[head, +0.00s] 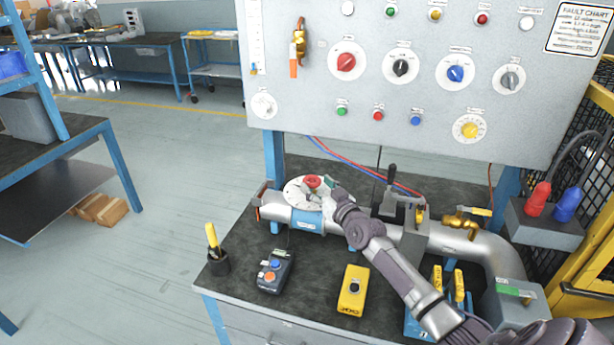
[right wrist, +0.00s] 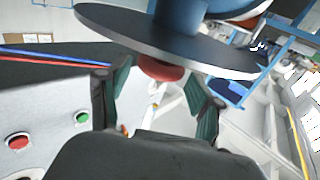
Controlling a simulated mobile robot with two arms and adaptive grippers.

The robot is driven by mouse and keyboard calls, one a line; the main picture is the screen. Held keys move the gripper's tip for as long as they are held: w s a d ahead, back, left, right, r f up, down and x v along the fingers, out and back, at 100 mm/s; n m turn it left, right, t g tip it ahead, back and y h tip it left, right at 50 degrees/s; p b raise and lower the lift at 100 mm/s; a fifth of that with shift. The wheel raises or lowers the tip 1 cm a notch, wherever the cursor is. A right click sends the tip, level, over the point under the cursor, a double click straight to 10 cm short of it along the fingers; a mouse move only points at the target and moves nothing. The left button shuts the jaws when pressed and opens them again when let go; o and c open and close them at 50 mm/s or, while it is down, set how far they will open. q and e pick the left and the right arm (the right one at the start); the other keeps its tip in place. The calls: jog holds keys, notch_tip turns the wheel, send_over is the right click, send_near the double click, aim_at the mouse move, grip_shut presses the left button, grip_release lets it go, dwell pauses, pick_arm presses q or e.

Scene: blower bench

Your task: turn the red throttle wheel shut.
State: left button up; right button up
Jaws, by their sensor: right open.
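The red throttle wheel (head: 313,181) sits on a white round dial plate (head: 294,191) on top of the grey pipe, at the middle of the bench. My right gripper (head: 324,185) is at the wheel from the right, its arm reaching in from the lower right. In the right wrist view, the red wheel (right wrist: 160,69) shows between the two green-padded fingers of the gripper (right wrist: 160,98), with the dial plate's edge (right wrist: 180,52) across the top. The fingers are apart, with gaps to the wheel. The wheel's marking is too small to read. My left gripper is not in view.
A black lever (head: 390,178) stands on the pipe to the right. A grey panel (head: 300,120) with several knobs rises behind. A yellow box (head: 352,289), a dark button box (head: 275,272) and a black cup (head: 217,262) stand at the bench front.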

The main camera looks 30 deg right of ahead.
aim_at(307, 176)
jog(key=w+b, duration=0.1)
jog(key=w, duration=0.4)
jog(key=shift+w+d, duration=0.15)
jog(key=shift+w, duration=0.25)
jog(key=shift+c, duration=0.2)
jog(key=c, duration=0.8)
jog(key=shift+w+f, duration=0.1)
jog(key=shift+c, duration=0.5)
jog(key=shift+f, duration=0.15)
jog(key=shift+c, duration=0.3)
